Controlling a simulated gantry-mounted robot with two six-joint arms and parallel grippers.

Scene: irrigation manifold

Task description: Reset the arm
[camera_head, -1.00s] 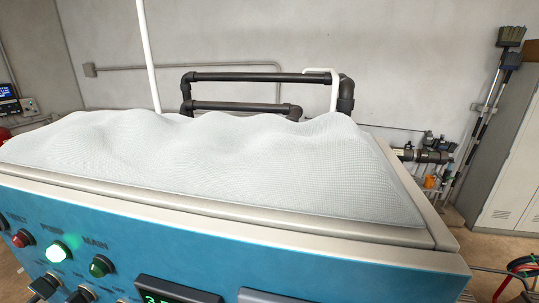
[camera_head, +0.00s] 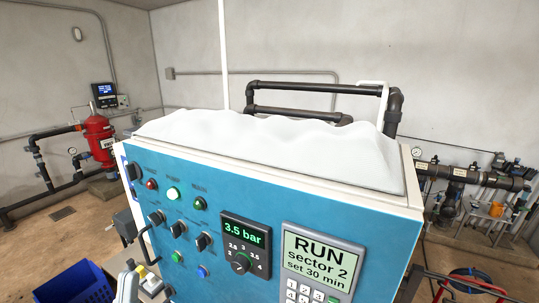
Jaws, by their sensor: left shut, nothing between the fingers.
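My left gripper (camera_head: 135,267) shows small at the bottom left of the head view, in front of the blue control cabinet (camera_head: 205,226) and beside its left part. It is shut and holds nothing. Its pale arm comes up from the bottom edge, and it is too small to make out more. My right gripper is not in view. The cabinet has lamps, knobs, a pressure display (camera_head: 245,232) reading 3.5 bar, and a keypad panel (camera_head: 318,262) reading RUN, sector 2, set 30 min. A white mesh-like cover (camera_head: 270,140) lies heaped on top.
A blue crate (camera_head: 75,285) stands on the floor at the lower left. A red filter tank (camera_head: 100,138) with black pipes is by the left wall. Black pipes (camera_head: 320,87) rise behind the cabinet. Valves and a pipe manifold (camera_head: 470,177) line the right wall. Floor shows free at left.

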